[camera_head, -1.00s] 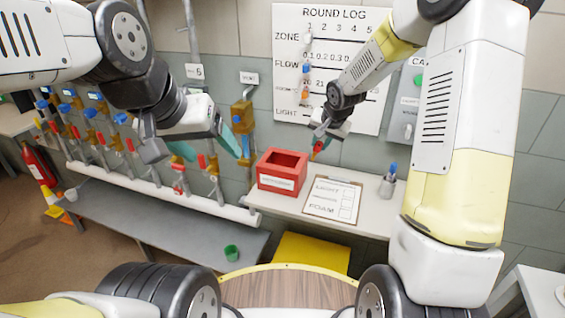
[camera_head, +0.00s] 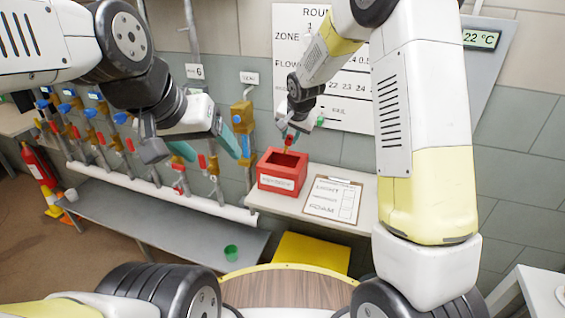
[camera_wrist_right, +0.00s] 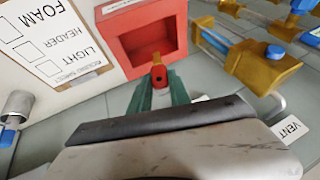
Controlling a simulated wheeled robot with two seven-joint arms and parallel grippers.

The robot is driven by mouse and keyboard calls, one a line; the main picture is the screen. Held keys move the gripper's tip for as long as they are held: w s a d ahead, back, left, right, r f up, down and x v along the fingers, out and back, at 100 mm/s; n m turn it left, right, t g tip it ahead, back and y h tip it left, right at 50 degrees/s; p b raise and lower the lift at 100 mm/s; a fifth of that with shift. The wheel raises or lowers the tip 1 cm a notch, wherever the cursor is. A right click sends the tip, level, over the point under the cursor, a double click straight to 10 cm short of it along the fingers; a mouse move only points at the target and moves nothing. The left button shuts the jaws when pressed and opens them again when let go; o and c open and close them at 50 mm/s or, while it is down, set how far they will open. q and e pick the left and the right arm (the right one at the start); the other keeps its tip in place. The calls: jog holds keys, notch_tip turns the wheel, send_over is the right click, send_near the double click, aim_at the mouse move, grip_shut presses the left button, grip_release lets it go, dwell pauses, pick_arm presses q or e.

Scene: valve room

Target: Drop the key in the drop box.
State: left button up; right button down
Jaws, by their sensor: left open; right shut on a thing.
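The red drop box (camera_head: 282,172) stands on the white shelf in the head view, its top open and a white label on its front. It also shows in the right wrist view (camera_wrist_right: 118,52). My right gripper (camera_head: 287,143) is over the box's opening. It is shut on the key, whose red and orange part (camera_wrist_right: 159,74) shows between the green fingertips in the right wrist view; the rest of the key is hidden. My left gripper (camera_head: 218,148) is open and empty, left of the box and before the pipes.
A clipboard (camera_head: 333,199) lies on the shelf (camera_head: 290,206) right of the box. Pipes with brass and blue valves (camera_head: 242,120) stand on the left. A green cup (camera_head: 231,252) sits on the grey bench (camera_head: 170,225). A yellow block (camera_head: 311,253) is below the shelf.

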jog(key=shift+f, duration=0.6)
jog(key=c, duration=1.1)
grip_release()
jog(key=shift+r, duration=0.1)
jog(key=v, duration=0.7)
jog(key=shift+s+r, duration=0.2)
jog(key=shift+r, duration=0.05)
jog(key=shift+d, duration=0.1)
